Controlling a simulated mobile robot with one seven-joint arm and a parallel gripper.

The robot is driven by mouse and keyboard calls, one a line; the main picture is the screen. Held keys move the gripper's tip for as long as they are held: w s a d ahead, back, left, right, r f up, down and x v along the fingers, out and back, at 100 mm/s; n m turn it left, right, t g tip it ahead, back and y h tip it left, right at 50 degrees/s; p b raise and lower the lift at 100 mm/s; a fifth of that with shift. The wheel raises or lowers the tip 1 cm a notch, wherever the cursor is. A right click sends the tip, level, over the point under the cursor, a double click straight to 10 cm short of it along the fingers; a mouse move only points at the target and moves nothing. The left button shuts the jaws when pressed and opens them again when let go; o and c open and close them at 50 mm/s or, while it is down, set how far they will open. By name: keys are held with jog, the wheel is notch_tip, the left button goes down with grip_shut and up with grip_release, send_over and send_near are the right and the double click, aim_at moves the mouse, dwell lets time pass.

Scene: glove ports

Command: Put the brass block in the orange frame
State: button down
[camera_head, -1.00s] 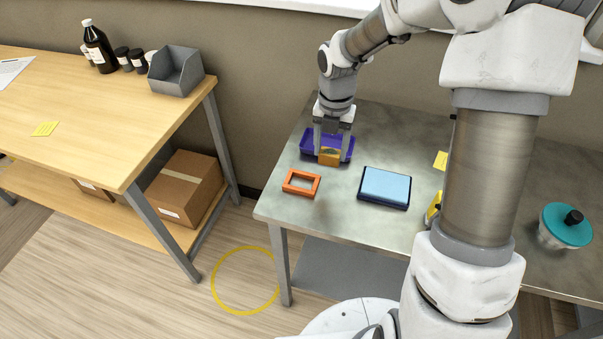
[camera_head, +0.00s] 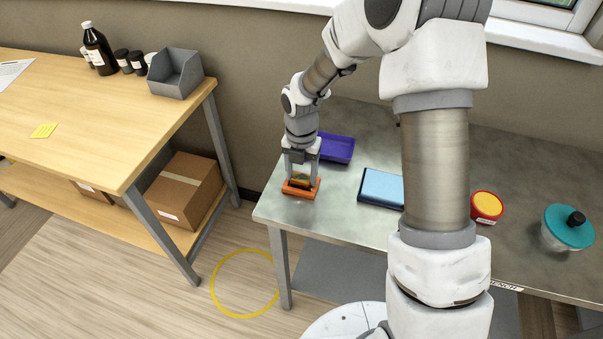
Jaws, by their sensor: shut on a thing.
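The orange frame (camera_head: 301,193) lies on the metal bench near its left front corner. The brass block (camera_head: 300,178) is between the fingers of my gripper (camera_head: 300,179), which is shut on it. The gripper points down over the frame, and the block is at or just inside the frame's opening. I cannot tell whether the block touches the bench. The fingers hide parts of the block and of the frame's far side.
A purple tray (camera_head: 337,149) stands just behind the frame. A blue pad (camera_head: 381,187) lies to the right. A red tub with a yellow top (camera_head: 487,206) and a teal-lidded bowl (camera_head: 568,229) stand farther right. The bench's left edge is close to the frame.

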jog(key=shift+f, duration=0.15)
jog(key=shift+c, duration=0.6)
grip_release()
